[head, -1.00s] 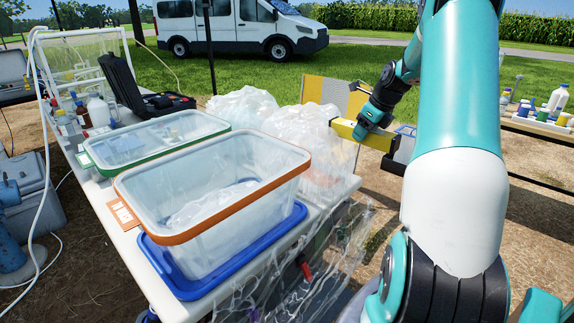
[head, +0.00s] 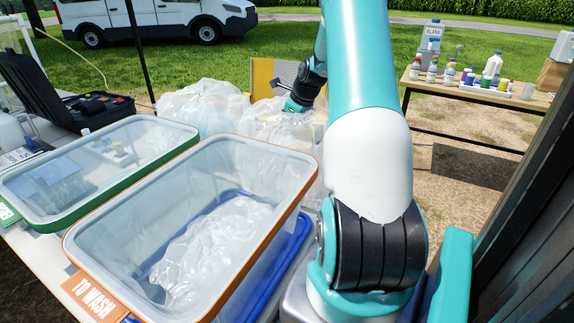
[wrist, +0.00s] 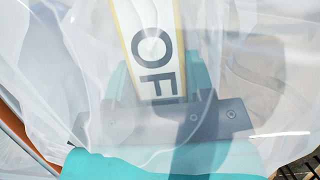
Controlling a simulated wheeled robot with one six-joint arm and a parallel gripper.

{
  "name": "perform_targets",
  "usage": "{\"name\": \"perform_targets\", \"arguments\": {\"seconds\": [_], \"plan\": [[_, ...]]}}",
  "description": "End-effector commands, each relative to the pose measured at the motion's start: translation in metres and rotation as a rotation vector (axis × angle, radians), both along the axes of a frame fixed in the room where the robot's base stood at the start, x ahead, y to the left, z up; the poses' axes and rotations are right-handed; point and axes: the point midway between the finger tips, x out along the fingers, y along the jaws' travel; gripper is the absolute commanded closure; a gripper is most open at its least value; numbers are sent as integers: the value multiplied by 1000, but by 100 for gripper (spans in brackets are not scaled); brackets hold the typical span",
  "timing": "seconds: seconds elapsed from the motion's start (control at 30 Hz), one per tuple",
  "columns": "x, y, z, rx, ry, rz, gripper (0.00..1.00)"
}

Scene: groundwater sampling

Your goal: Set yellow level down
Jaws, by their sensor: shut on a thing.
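The yellow level shows in the wrist view as a yellow-edged bar (wrist: 146,22) with a white face and dark letters reading "OF". It lies between the fingers of my gripper (wrist: 158,85), which is shut on it. Clear plastic film covers much of the wrist view, so the level's far end and the surface under it are hard to make out. In the head view my gripper (head: 291,106) is low at a clear plastic bag (head: 272,122) behind the orange-rimmed bin. The level cannot be made out there.
Another bag (head: 200,105) sits behind. A yellow and grey panel (head: 262,75) stands beyond. A bottle table (head: 500,95) is right.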

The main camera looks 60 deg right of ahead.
Motion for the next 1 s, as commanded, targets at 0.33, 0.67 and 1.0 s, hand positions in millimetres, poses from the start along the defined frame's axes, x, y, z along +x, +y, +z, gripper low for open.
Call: {"name": "perform_targets", "arguments": {"seconds": [0.33,0.67,1.0], "plan": [[-1,-2,-84,0,0,-3,81],[-2,-2,-116,0,0,-3,81],[-1,-2,-136,-3,-1,-2,81]]}}
